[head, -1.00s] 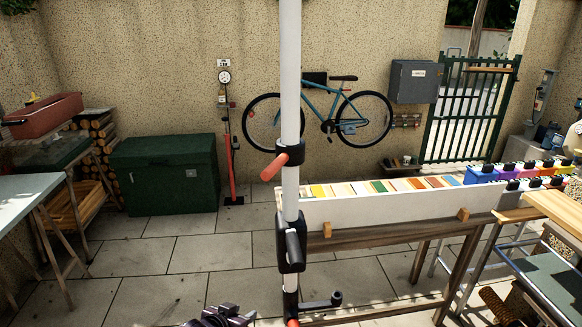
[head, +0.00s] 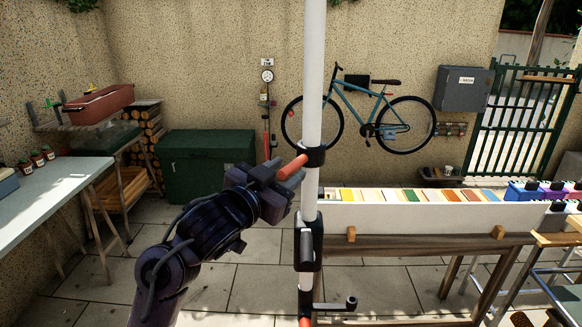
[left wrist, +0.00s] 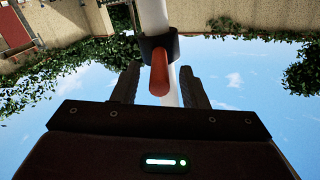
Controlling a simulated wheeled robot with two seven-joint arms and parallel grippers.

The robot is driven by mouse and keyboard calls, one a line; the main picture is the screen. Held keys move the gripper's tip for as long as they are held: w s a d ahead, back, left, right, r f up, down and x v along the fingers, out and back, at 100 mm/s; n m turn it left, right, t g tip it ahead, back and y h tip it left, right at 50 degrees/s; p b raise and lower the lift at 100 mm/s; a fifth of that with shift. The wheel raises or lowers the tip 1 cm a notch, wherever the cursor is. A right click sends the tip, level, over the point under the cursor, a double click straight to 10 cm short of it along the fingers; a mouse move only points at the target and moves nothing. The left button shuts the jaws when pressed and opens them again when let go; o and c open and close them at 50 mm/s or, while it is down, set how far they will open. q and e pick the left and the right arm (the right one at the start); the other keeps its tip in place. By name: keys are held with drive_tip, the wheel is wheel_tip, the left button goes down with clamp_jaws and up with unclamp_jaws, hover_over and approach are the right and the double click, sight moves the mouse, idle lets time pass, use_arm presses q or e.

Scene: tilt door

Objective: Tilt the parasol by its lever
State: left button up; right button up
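The parasol's white pole (head: 313,80) stands upright in the middle of the head view. A black collar (head: 313,156) on it carries a short orange-red lever (head: 293,166) that sticks out to the left and towards me. My left gripper (head: 292,180) is at the lever, coming from the lower left. In the left wrist view my left gripper (left wrist: 159,86) is open, with the lever (left wrist: 159,76) showing between its two dark fingers, apart from both. How deep the lever sits between the fingers is hard to tell. I cannot make out my right gripper.
Lower on the pole are a black housing (head: 308,247) and a crank (head: 345,304). A wooden bench with a white board (head: 420,214) stands just right of the pole. A grey-topped table (head: 45,200) is at the left; a green chest (head: 205,165) stands behind.

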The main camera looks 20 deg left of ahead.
sight(303, 161)
use_arm(q)
drive_tip(key=shift+x, duration=1.2)
clamp_jaws()
